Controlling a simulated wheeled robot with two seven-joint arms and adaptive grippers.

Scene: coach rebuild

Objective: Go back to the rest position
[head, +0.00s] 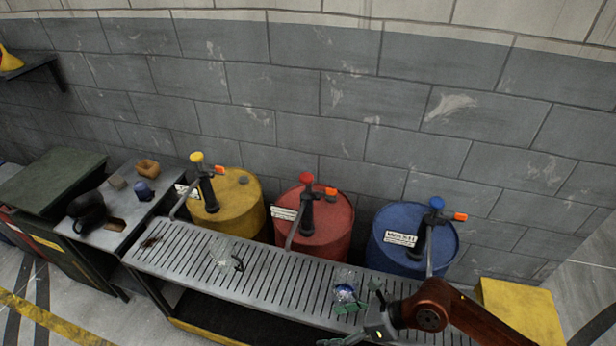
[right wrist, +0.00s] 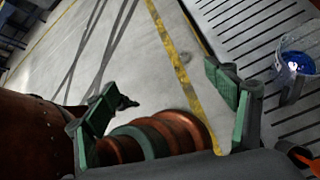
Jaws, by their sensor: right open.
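My right gripper (head: 362,318) reaches in from the lower right in the head view, over the front edge of the slatted metal bench. In the right wrist view its green-padded fingers (right wrist: 170,105) stand wide apart with nothing between them. A clear glass vessel with blue contents (head: 345,292) stands on the bench close to the gripper. In the right wrist view this vessel (right wrist: 296,65) is to the right of the fingers and apart from them. My left gripper is in neither view.
The slatted bench (head: 185,245) runs before yellow (head: 240,205), red (head: 335,225) and blue (head: 385,250) drums with pump taps. Another clear vessel (head: 225,255) stands on the bench. A grey side table (head: 130,235) holds small items at left. A yellow block (head: 525,310) is at right.

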